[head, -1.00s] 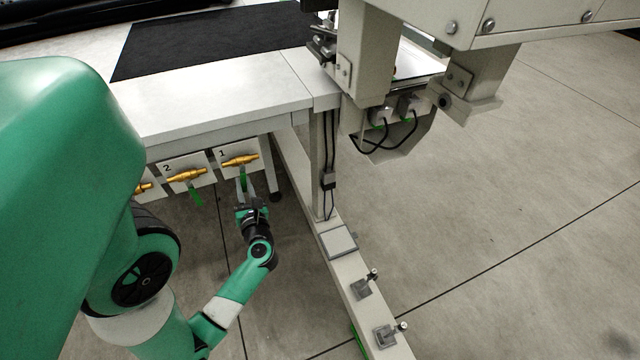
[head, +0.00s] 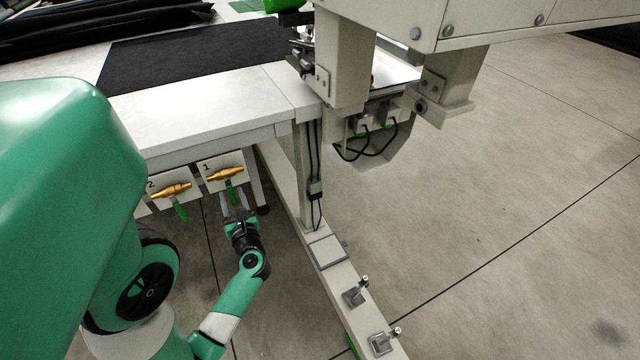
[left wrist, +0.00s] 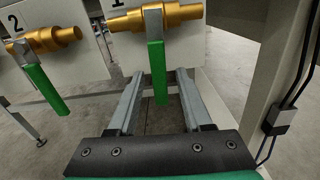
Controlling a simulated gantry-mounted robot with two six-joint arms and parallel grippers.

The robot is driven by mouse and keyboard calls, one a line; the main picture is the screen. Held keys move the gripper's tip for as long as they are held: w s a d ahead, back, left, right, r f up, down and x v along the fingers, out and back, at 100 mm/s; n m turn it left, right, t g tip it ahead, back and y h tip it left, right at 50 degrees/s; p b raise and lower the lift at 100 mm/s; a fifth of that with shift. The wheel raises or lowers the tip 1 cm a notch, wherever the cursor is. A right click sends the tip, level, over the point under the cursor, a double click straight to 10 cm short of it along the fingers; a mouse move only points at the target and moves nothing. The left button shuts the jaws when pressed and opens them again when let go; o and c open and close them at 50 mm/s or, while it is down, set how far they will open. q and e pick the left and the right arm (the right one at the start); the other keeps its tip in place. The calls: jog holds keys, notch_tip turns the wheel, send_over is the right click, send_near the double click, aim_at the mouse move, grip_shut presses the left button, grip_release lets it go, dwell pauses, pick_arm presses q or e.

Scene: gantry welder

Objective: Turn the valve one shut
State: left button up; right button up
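Valve one (head: 225,173) is a brass valve on a white plate marked 1, under the table edge. Its green handle (head: 231,191) hangs down, tilted slightly. In the left wrist view the brass body (left wrist: 180,15) is at the top and the green handle (left wrist: 157,72) points straight down toward the gap between my fingers. My left gripper (head: 238,200) is open just below valve one, its two grey fingers apart on either side of the handle's lower end; it also shows in the left wrist view (left wrist: 155,88). I cannot tell whether a finger touches the handle. My right gripper is not in view.
Valve two (head: 170,190), brass with a green handle, is just left on its own plate. A cream frame leg (head: 308,180) with black cables stands right of valve one. A floor beam (head: 329,250) with small clamps runs toward the front. The floor at right is clear.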

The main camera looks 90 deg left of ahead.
pick_arm(q)
jog(key=shift+w+d, duration=0.3)
jog(key=shift+d, duration=0.15)
jog(key=p+v, duration=0.2)
jog(key=v, duration=0.8)
jog(key=shift+d+p, duration=0.3)
jog(key=shift+p, duration=0.05)
jog(key=shift+f, duration=0.1)
